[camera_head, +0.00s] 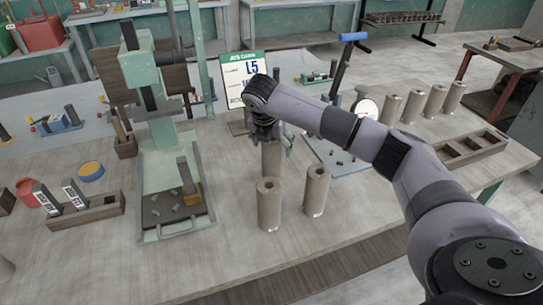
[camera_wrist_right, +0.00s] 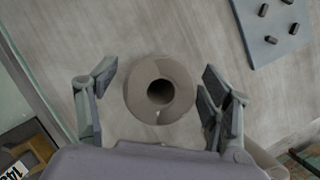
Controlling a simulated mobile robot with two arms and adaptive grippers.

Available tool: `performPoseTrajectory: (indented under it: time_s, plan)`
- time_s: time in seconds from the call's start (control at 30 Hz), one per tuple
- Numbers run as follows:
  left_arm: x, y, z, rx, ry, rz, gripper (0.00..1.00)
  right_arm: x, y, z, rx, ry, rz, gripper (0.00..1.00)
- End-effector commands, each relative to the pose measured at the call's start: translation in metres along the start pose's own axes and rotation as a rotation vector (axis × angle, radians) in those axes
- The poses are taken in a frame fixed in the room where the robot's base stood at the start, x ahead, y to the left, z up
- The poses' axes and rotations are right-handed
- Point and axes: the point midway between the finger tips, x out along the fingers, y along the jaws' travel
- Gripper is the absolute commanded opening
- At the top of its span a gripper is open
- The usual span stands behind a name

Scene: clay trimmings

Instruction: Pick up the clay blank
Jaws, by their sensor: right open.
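A clay blank (camera_head: 271,160), a brown-grey upright cylinder, stands on the table under my right gripper (camera_head: 270,141). In the right wrist view its round top with a dark central hole (camera_wrist_right: 160,113) shows between the two spread fingers, with a gap on each side. The right gripper is open and points down over it. Two more blanks stand in front, a left one (camera_head: 269,207) and a right one (camera_head: 317,192). The gripper partly hides the top of the blank in the head view. My left gripper is not in view.
A green press (camera_head: 160,185) stands to the left. A blue-grey board (camera_head: 335,158) with small dark pieces lies to the right. Several cylinders (camera_head: 411,107) stand in a row near a wooden tray (camera_head: 470,150). A sign (camera_head: 241,76) stands behind.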

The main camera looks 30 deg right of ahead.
Motion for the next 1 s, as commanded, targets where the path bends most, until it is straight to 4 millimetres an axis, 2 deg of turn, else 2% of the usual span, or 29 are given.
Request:
performPoseTrajectory:
  time_s: [0.03, 0.2, 0.47, 1.0]
  plan:
    - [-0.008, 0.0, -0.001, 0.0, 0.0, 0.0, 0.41, 0.006, 0.0, -0.001, -0.001, 0.004, -0.005, 0.73]
    - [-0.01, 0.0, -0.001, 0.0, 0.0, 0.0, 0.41, 0.026, 0.0, -0.001, 0.001, 0.001, -0.002, 0.73]
    - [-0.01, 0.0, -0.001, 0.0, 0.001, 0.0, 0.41, 0.03, 0.001, -0.001, 0.001, 0.0, 0.001, 0.73]
    - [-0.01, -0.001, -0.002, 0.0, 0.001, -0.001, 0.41, 0.029, 0.001, -0.001, 0.0, 0.0, 0.001, 0.38]
